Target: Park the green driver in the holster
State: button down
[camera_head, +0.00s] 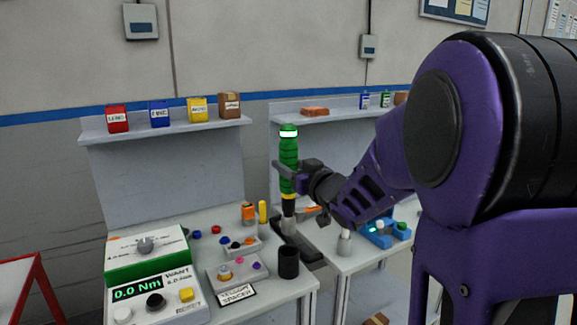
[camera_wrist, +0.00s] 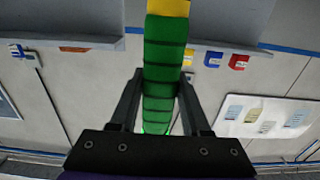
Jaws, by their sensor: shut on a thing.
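The green driver (camera_head: 289,153) stands upright in the head view, with a white band near its top and a yellow ring above its black lower part. My gripper (camera_head: 287,177) is shut around the green handle. In the wrist view the ribbed green handle (camera_wrist: 164,65) runs between the two fingers of my gripper (camera_wrist: 160,105), with a yellow band at the top. I cannot tell which is the holster.
A green and white torque box (camera_head: 147,254) reading 0.0 Nm stands at the left. Grey blocks with coloured knobs (camera_head: 238,272) lie between it and the cup. A blue fixture (camera_head: 380,232) sits on the right bench. Coloured boxes (camera_head: 160,113) stand on the shelf behind.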

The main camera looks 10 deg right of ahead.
aim_at(291, 216)
jog(key=shift+f+b, duration=1.75)
jog(key=shift+f, duration=0.2)
jog(key=shift+f+b, duration=0.55)
jog(key=shift+f, duration=3.85)
jog(key=shift+c, duration=1.4)
grip_release()
jog(key=shift+f, duration=0.1)
jog(key=shift+f, duration=0.1)
jog(key=shift+s, duration=0.15)
